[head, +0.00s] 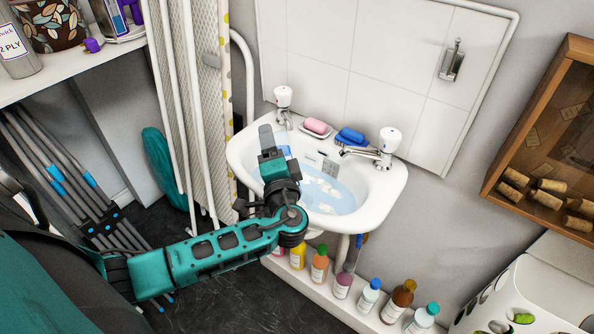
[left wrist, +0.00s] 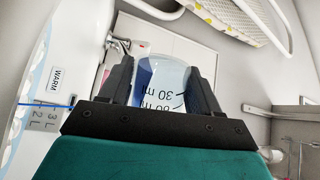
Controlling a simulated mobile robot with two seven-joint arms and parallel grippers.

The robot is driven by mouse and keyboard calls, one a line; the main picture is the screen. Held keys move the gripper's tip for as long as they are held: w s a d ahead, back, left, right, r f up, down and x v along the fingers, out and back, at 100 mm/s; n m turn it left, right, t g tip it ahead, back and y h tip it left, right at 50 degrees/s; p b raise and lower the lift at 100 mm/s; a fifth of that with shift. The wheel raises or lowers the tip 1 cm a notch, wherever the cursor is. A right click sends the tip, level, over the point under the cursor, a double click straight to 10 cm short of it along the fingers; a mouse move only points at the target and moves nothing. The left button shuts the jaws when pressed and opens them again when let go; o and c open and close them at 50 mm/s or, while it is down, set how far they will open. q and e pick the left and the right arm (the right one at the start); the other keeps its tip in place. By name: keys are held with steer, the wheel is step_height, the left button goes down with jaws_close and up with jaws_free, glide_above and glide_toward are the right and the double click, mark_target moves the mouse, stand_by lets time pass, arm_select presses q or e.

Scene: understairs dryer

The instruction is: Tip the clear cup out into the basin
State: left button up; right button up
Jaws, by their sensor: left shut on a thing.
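My left gripper (head: 271,143) is over the left part of the white basin (head: 391,195) in the head view. In the left wrist view its two dark fingers are shut on the clear cup (left wrist: 164,83), which has "30 ml" and "60 ml" marks and looks bluish. The marks appear upside down there; I cannot tell the cup's real tilt. In the head view the gripper mostly hides the cup. Pale blue water (head: 338,205) with whitish patches lies in the basin. A scale with "3 L" and "2 L" (left wrist: 42,118) shows in the left wrist view. My right gripper is not in view.
Several bottles (head: 343,284) line a ledge below. A folded ironing board (head: 210,100) leans left of the basin.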

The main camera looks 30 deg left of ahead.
arm_select(q)
steer(key=shift+w+d, duration=0.1)
steer(key=shift+d, duration=0.05)
steer(key=shift+w+d+f+m, duration=0.15)
steer(key=shift+f+m, duration=0.25)
steer(key=shift+m, duration=0.7)
stand_by(0.5)
steer(key=shift+d+r+m+t, duration=0.1)
steer(key=shift+r+m+t, duration=0.05)
steer(key=shift+m+t, duration=0.25)
